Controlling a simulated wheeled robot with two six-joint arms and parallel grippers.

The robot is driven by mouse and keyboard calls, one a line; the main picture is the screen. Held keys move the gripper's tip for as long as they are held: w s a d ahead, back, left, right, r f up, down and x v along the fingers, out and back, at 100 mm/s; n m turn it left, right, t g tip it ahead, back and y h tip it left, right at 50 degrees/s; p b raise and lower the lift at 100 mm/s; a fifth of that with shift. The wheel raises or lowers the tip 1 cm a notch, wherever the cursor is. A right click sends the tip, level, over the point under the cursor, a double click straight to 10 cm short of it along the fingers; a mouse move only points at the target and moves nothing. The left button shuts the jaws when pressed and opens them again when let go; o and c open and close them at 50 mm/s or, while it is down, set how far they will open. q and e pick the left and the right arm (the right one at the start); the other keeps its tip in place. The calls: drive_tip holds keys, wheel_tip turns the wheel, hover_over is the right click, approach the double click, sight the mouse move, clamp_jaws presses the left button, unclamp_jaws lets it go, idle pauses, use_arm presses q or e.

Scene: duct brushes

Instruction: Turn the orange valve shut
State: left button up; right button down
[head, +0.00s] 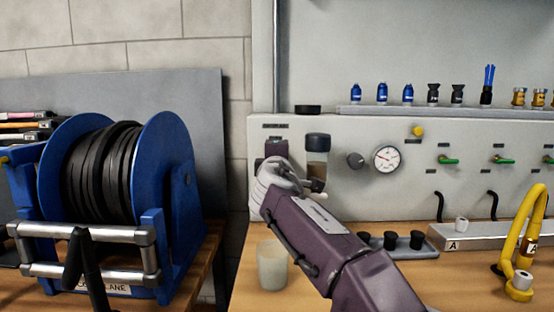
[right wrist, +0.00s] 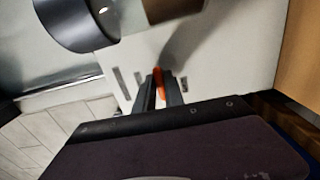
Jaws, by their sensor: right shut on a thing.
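The orange valve (right wrist: 158,80) shows in the right wrist view as a small upright orange handle at the pale panel. My right gripper (right wrist: 160,94) has one dark finger on each side of it and is shut on it. In the head view my right arm reaches up from the bottom to the left part of the grey panel (head: 355,218). There the arm and wrist hide the valve and the fingertips. My left gripper is in neither view.
A dark-capped filter bowl (head: 317,153) is close beside my right wrist. A translucent cup (head: 272,265) stands on the bench below. A blue hose reel (head: 160,165) stands left.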

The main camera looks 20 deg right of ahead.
idle(0.3)
drive_tip(key=c, duration=1.5)
unclamp_jaws()
drive_tip(key=shift+o, duration=0.2)
drive_tip(key=b+v, duration=0.1)
drive_tip(key=v, duration=0.8)
